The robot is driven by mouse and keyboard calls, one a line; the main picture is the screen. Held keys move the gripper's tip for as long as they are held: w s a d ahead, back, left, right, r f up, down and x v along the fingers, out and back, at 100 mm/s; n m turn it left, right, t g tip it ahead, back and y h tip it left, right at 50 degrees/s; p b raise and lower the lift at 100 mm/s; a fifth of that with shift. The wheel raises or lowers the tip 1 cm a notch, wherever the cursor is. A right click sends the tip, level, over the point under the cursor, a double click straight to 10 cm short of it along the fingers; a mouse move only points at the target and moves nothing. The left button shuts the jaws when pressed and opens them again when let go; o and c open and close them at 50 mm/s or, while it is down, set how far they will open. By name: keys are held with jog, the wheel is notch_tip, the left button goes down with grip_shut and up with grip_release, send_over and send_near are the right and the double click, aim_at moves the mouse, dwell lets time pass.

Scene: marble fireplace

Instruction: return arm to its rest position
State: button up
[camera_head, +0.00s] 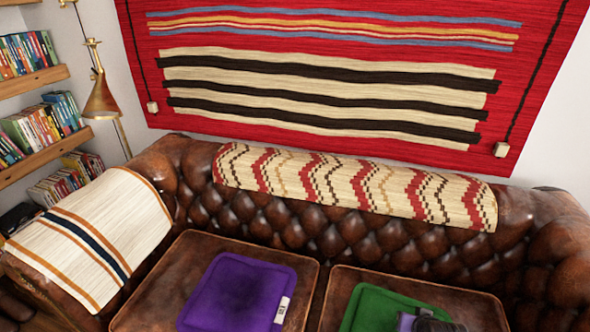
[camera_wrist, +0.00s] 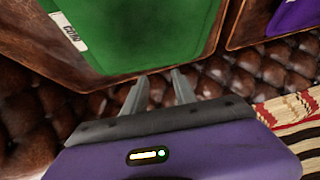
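My gripper (camera_wrist: 159,77) shows in the wrist view with its two grey fingers apart and nothing between them. The fingers point toward the sofa, close to the edge of a green cushion (camera_wrist: 140,30) in that view. In the head view, only a small dark and purple part of my arm's end (camera_head: 430,322) shows at the bottom edge, over the green cushion (camera_head: 370,308). The fingers cannot be made out there.
A brown tufted leather sofa (camera_head: 340,240) fills the lower head view. A purple cushion (camera_head: 235,290) lies on its left seat. A patterned throw (camera_head: 350,185) covers the backrest. A brass lamp (camera_head: 102,98) and bookshelves (camera_head: 45,140) stand at left.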

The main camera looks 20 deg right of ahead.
jog(key=s+a+r+n+t, duration=0.2)
jog(key=s+a+r+t, duration=0.3)
jog(key=s+a+r, duration=0.4)
jog(key=s+a+r+n+t, duration=0.3)
jog(key=s+a+r+t, duration=0.15)
jog(key=a+r, duration=0.4)
jog(key=s+a+r+n+y, duration=0.1)
jog(key=s+a+r, duration=0.2)
jog(key=s, duration=0.4)
jog(key=s+a+r+n+y, duration=0.1)
jog(key=s+a+r+y, duration=0.1)
jog(key=s+r, duration=0.4)
jog(key=shift+s+a+g, duration=0.45)
jog(key=shift+s+a, duration=0.35)
jog(key=shift+s, duration=0.05)
